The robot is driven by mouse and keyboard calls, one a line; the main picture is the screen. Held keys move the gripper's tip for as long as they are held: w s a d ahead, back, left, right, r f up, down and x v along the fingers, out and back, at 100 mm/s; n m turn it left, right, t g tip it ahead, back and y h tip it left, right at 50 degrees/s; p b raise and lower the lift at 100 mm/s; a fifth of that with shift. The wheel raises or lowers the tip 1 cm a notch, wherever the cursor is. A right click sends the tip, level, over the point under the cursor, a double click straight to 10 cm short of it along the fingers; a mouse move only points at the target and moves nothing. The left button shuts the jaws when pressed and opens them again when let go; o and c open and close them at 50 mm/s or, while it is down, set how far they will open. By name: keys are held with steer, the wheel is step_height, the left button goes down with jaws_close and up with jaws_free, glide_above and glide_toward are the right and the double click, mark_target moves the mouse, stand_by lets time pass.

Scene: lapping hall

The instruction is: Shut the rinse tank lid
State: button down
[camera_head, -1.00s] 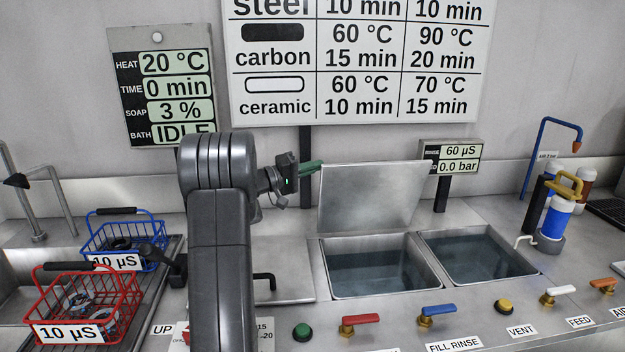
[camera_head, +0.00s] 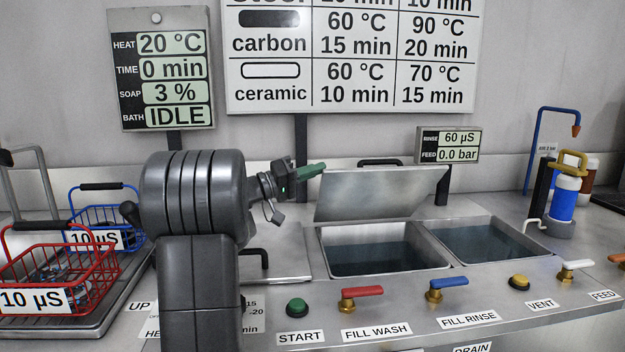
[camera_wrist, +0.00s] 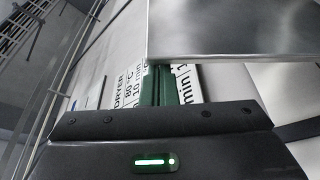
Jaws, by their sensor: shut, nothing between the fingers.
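The rinse tank lid (camera_head: 380,194) is a raised metal plate hinged over an open, water-filled basin (camera_head: 385,255). It leans forward at a slant, with a black handle (camera_head: 380,162) along its upper edge. My gripper (camera_head: 322,166) has green fingers, shut and empty, at the lid's upper left corner. In the wrist view, the green fingers (camera_wrist: 168,85) reach the edge of the lid (camera_wrist: 235,30), which covers their far ends. I cannot tell for sure whether they touch.
A second open basin (camera_head: 488,240) lies to the right. A closed lid with a black handle (camera_head: 262,254) is to the left, partly behind my arm. Valve levers (camera_head: 362,292) line the front. Red (camera_head: 60,270) and blue baskets (camera_head: 105,212) stand left; a blue bottle (camera_head: 563,200) stands right.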

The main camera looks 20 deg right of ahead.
steer(key=shift+s+a+f+b, duration=0.2)
steer(key=shift+s+f+b, duration=0.45)
steer(key=shift+b, duration=0.2)
steer(key=shift+s+a+f+b, duration=0.2)
steer(key=shift+s+f+b, duration=0.4)
steer(key=shift+b, duration=0.3)
steer(key=shift+s+a+f+b, duration=0.2)
steer(key=shift+s+f+b, duration=0.45)
steer(key=shift+b, duration=0.2)
